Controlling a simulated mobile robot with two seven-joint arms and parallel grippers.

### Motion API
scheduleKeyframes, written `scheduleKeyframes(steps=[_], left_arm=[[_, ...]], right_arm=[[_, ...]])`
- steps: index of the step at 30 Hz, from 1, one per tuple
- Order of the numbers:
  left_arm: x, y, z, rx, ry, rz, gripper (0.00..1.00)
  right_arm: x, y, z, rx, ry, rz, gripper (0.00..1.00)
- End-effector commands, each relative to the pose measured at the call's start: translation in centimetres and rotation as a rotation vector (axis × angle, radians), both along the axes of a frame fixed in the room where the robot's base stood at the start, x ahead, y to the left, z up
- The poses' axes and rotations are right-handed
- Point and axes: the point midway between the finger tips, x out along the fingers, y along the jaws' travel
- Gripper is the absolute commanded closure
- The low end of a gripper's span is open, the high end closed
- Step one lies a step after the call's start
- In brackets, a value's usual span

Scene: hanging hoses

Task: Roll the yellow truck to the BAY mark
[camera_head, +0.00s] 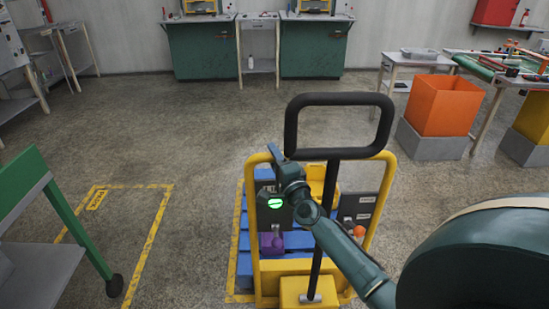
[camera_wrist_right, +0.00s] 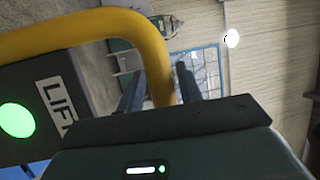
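The yellow truck (camera_head: 268,275) stands upright in the lower middle of the head view, with a black loop handle (camera_head: 340,98) and a yellow tube frame. My right gripper (camera_head: 274,153) is at the upper left corner of that frame. In the wrist view the yellow tube (camera_wrist_right: 152,62) runs between the two fingers (camera_wrist_right: 160,90), which appear to press on both sides of it. A floor area outlined in yellow tape (camera_head: 151,240) lies left of the truck; its small yellow label (camera_head: 97,199) is too small to read surely. My left gripper is out of view.
A blue pallet (camera_head: 243,262) and a purple object (camera_head: 271,243) show behind the truck's frame. A green-framed cart (camera_head: 75,222) stands left of the taped area. An orange bin (camera_head: 442,105) on a grey base stands at right. Floor between cart and truck is clear.

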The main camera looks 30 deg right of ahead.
Motion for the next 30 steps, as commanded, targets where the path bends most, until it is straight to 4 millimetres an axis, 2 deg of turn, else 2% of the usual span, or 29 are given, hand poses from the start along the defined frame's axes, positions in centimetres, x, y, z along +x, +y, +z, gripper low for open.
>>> scheduleKeyframes(steps=[2,12,20,25,30], left_arm=[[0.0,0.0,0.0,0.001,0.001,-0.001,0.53],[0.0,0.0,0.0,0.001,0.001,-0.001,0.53],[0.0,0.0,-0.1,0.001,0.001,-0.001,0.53],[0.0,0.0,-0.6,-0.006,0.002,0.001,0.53],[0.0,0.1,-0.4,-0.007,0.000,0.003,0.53]], right_arm=[[0.0,0.0,0.0,0.000,0.000,0.000,0.71],[0.0,0.0,0.0,0.000,0.000,0.000,0.99],[0.0,0.0,0.0,0.000,0.000,0.000,1.00],[1.1,-0.8,0.0,0.000,-0.002,-0.003,1.00],[1.1,-0.8,0.1,0.000,-0.001,-0.002,1.00]])
